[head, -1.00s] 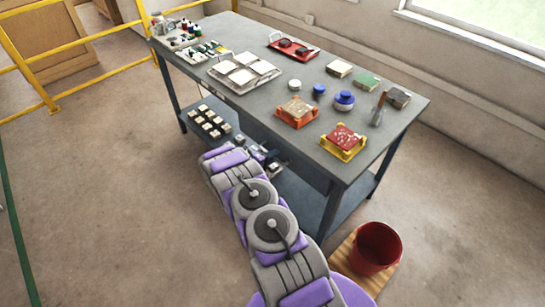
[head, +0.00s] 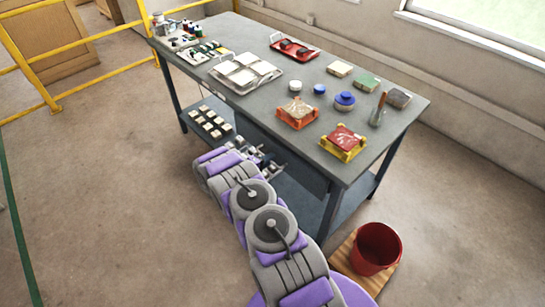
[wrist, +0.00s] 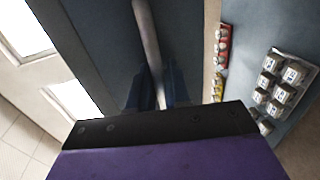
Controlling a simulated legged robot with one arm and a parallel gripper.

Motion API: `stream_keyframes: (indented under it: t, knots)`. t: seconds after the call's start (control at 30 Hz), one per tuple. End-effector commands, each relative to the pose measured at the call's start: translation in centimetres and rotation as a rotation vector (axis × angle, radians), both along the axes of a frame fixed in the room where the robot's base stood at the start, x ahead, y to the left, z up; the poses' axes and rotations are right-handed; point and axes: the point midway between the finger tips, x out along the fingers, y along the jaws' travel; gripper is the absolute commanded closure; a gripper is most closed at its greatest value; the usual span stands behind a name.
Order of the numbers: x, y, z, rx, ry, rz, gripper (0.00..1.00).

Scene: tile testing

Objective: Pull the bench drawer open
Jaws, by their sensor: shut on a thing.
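In the wrist view, the drawer handle (wrist: 147,35) is a pale grey bar running up the picture between my dark fingers. My gripper (wrist: 152,92) is shut on it. The dark blue drawer front (wrist: 95,45) lies behind the bar. In the head view my gripper (head: 268,160) is at the near long side of the bench (head: 240,100), below the top. My arm and the bench top hide the handle and most of the drawer there. I cannot tell how far out the drawer is.
Tiles, trays and jars stand on the bench top. Several small pale blocks (head: 210,122) lie on the lower shelf. A red bucket (head: 376,248) stands on a wooden board (head: 345,262) at the right. A yellow railing (head: 100,38) is at the left. The floor left of my arm is clear.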

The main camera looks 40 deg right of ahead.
Motion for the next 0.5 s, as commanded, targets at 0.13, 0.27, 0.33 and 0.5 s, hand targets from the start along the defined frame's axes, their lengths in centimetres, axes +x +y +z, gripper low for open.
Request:
stream_keyframes:
  t: [0.13, 0.27, 0.33, 0.5]
  knots:
    - [-0.3, 3.3, -0.1, 0.003, 0.007, 0.003, 1.0]
    - [-0.6, 6.9, -0.2, 0.007, 0.006, 0.005, 1.0]
    - [-0.7, 8.8, -0.3, 0.007, 0.005, 0.006, 1.0]
    - [-1.2, 13.4, -0.3, 0.005, 0.006, 0.003, 1.0]
